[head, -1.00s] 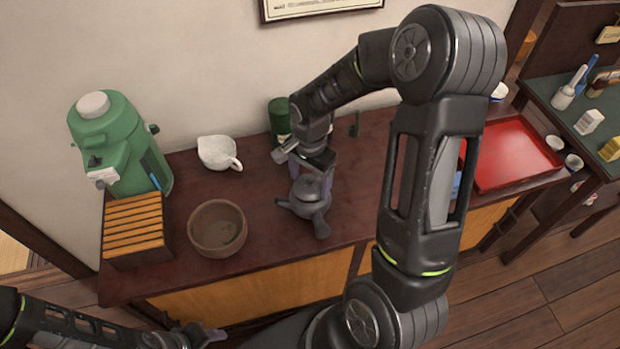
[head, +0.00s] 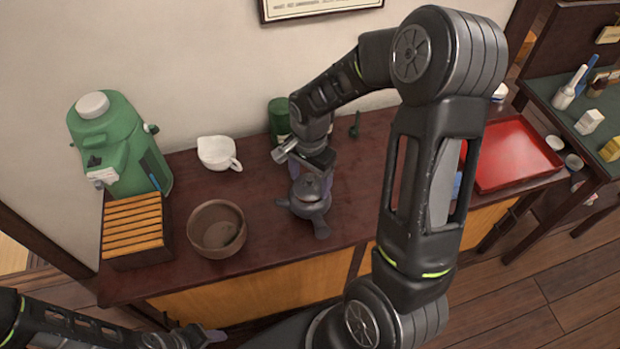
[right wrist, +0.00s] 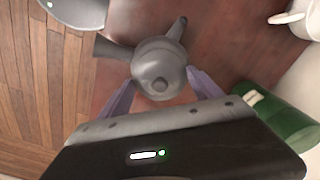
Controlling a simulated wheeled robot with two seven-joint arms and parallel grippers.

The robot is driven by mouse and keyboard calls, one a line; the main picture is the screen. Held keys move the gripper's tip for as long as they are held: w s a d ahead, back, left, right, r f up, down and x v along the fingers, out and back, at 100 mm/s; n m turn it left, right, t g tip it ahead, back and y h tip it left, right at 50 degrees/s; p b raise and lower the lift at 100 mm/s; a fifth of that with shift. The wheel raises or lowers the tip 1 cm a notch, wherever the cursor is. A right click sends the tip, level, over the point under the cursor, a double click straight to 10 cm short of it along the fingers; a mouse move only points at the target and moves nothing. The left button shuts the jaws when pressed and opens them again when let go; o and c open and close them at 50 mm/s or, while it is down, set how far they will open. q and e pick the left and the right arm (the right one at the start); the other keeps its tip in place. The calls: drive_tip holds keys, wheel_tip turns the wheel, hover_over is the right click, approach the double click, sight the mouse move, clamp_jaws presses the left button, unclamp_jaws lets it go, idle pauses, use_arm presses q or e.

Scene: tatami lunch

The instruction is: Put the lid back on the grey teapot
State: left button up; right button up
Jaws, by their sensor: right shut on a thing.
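The grey teapot (head: 312,206) stands on the dark wooden counter, and its body, spout and handle show in the right wrist view (right wrist: 152,54). My right gripper (head: 310,180) reaches down over it, its purple fingers on either side of the round grey lid (right wrist: 160,76) with its small knob. It is shut on the lid, which is centred over the top of the pot. I cannot tell whether the lid rests on the rim or is slightly above it. My left gripper (head: 212,336) is low at the bottom edge, far from the teapot, its jaws unclear.
A brown bowl (head: 217,247) and a slatted wooden box (head: 135,250) stand left of the teapot. A white spouted cup (head: 215,153) and green canister (head: 279,118) are behind. A green dispenser (head: 120,140) stands far left, a red tray (head: 515,150) right. The counter's front edge is close.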

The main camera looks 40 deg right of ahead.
drive_tip(key=shift+f+b, duration=0.2)
drive_tip(key=shift+b, duration=0.35)
idle(1.3)
idle(0.3)
drive_tip(key=o, duration=1.4)
drive_tip(key=shift+o, duration=0.2)
drive_tip(key=shift+r+p, duration=2.45)
drive_tip(key=shift+r, duration=1.1)
drive_tip(key=shift+c, duration=0.2)
clamp_jaws()
